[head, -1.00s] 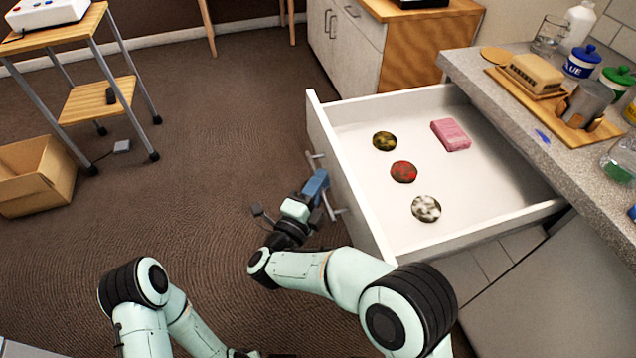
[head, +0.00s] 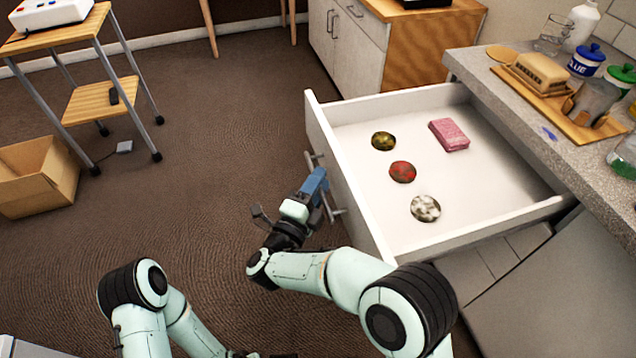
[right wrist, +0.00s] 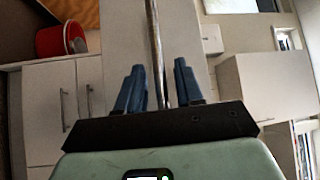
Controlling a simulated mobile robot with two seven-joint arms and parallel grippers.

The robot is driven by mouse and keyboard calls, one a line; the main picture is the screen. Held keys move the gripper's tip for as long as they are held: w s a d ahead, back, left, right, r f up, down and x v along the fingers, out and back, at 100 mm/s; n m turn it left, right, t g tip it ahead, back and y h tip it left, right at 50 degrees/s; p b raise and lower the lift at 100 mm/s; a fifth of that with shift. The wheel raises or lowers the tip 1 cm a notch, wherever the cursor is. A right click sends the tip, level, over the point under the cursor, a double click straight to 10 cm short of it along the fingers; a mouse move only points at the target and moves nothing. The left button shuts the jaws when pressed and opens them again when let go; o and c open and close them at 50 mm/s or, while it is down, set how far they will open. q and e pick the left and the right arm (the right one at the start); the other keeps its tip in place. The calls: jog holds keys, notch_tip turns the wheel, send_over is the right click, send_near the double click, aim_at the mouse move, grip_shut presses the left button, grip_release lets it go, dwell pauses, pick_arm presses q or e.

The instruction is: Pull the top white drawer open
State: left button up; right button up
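The top white drawer (head: 345,192) stands pulled far out from under the counter in the head view. Its inside is visible from above. My right gripper (head: 316,186) is at the drawer's front, at its metal bar handle (head: 335,212). In the right wrist view the handle bar (right wrist: 156,50) runs between the two blue fingers of my right gripper (right wrist: 158,88). The fingers stand apart, with a gap on each side of the bar. My left arm shows at the bottom left of the head view, but its gripper cannot be made out.
The drawer holds a pink block (head: 449,134) and several patterned round pieces. The grey counter (head: 480,65) at right carries a wooden tray, jars and a glass. A cardboard box (head: 38,178) and a wheeled table stand at left. The carpet between is clear.

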pick_arm(q)
jog(key=shift+t, duration=0.7)
jog(key=w+r, duration=0.1)
jog(key=w+r+p, duration=0.1)
jog(key=w+r, duration=0.1)
jog(key=shift+w+d+p, duration=0.25)
jog(key=shift+p, duration=0.15)
pick_arm(e)
jog(key=v, duration=1.3)
jog(key=shift+s, duration=0.2)
